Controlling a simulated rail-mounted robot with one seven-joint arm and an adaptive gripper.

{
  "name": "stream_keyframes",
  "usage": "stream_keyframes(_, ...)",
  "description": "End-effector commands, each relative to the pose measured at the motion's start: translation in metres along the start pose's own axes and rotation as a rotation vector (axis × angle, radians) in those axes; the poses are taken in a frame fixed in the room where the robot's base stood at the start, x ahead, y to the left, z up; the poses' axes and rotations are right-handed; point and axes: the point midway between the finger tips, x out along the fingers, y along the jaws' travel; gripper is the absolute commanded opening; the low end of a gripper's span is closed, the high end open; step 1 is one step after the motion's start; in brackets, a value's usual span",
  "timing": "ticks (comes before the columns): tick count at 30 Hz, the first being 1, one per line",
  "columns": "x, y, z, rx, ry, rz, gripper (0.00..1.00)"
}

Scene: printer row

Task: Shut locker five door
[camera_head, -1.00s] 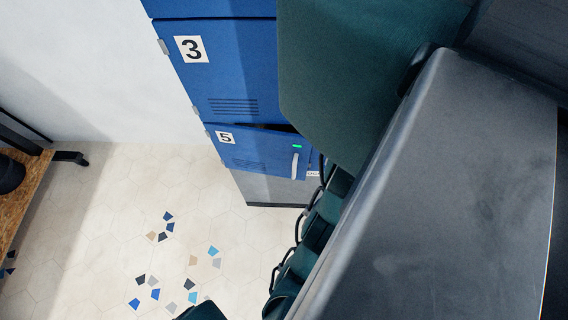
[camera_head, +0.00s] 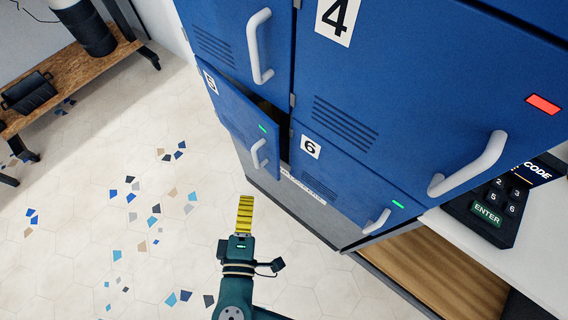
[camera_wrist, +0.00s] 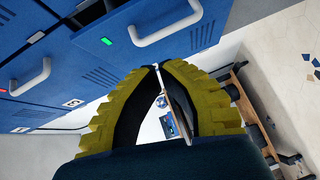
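The locker five door (camera_head: 240,118) is a blue panel with a "5" label, a green light and a white handle (camera_head: 258,154). It stands ajar, with a dark gap along its right edge. My gripper (camera_head: 246,199) has yellow ribbed fingers and is below the door in the head view, over the floor and apart from the door. In the wrist view my gripper (camera_wrist: 156,67) has its fingertips together with nothing between them. A blue door with a green light and a white handle (camera_wrist: 165,30), probably locker five's, shows above the fingers there.
The locker six door (camera_head: 340,178) is beside it on the right, and locker four (camera_head: 400,80) is above that. A keypad (camera_head: 495,205) sits at the right. A wooden bench (camera_head: 70,70) stands far left. The tiled floor (camera_head: 110,180) left of the lockers is clear.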

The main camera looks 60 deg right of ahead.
Motion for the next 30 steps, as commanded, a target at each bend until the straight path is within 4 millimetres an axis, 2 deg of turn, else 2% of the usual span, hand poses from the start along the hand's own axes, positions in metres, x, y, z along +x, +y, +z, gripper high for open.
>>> stream_keyframes(1, -0.006, -0.019, 0.008, -0.077, -0.002, 0.044, 0.00)
stream_keyframes(4, -0.012, -0.025, 0.013, -0.153, 0.000, 0.100, 0.00)
stream_keyframes(7, -0.006, -0.024, 0.015, -0.164, -0.003, 0.112, 0.00)
stream_keyframes(11, 0.017, -0.023, 0.015, -0.161, -0.006, 0.110, 0.00)
stream_keyframes(21, 0.091, -0.014, 0.015, -0.158, -0.005, 0.110, 0.00)
stream_keyframes(24, 0.102, -0.011, 0.030, -0.160, -0.004, 0.109, 0.00)
stream_keyframes(30, 0.113, -0.006, 0.040, -0.161, -0.001, 0.108, 0.00)
